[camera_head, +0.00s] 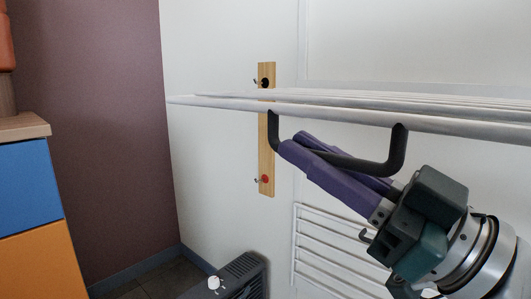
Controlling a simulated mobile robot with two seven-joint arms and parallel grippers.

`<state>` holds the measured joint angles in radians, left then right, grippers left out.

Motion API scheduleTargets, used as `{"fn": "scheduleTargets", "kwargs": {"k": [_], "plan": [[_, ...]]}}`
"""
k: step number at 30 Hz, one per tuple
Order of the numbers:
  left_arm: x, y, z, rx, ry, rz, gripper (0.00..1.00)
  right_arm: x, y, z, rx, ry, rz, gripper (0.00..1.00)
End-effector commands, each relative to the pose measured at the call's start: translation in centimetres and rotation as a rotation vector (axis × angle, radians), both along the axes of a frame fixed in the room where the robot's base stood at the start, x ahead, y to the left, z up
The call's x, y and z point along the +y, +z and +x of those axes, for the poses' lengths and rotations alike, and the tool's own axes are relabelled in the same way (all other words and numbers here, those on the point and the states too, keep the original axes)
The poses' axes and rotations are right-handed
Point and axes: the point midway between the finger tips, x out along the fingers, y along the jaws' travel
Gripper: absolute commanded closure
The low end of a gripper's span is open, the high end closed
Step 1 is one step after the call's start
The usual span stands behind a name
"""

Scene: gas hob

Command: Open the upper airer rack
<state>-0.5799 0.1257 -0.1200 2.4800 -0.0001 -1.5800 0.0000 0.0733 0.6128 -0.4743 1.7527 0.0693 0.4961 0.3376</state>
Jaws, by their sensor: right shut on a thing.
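The upper airer rack (340,107) is a set of white bars. It stands out from the white wall, roughly level, and crosses the right half of the head view. A dark U-shaped handle (397,150) hangs below its front bar. My right gripper (291,143) comes in from the lower right with purple fingers, which are shut on the left part of this handle. The fingers hide some of the handle. My left gripper is not in view.
A lower white rack (318,240) lies flat near the wall, partly behind my right gripper. A wooden hook strip (266,150) hangs on the wall. A blue and orange cabinet (28,190) stands at left. A dark grey appliance (235,277) sits at the bottom.

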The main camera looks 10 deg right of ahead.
Motion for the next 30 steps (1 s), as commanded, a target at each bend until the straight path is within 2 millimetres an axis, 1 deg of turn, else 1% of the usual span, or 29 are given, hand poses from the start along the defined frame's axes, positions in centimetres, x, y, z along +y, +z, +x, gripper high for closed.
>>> {"fn": "scheduleTargets", "kwargs": {"k": [4, 7, 11, 15, 18, 21, 29, 30], "plan": [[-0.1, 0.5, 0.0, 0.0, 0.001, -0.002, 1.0, 0.0, 0.4, 0.0, 0.004, 0.0, 0.005, 1.0], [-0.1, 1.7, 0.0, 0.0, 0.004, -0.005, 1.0, 0.0, 1.5, 0.0, 0.016, 0.0, 0.021, 1.0], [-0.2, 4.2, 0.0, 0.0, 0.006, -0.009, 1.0, 0.1, 3.6, -0.1, 0.045, 0.001, 0.056, 1.0], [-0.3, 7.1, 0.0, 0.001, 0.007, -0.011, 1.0, 0.2, 6.1, -0.1, 0.083, 0.0, 0.107, 1.0], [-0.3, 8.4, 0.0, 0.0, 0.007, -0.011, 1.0, 0.1, 7.2, -0.1, 0.107, 0.0, 0.138, 1.0], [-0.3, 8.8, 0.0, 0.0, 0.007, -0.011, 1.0, 0.1, 7.4, -0.1, 0.121, 0.0, 0.154, 1.0], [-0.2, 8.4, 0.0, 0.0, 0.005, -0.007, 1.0, 0.1, 7.1, -0.1, 0.12, 0.001, 0.156, 1.0], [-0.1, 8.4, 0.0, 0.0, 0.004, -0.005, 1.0, 0.1, 7.1, -0.1, 0.12, 0.001, 0.156, 0.84]]}}
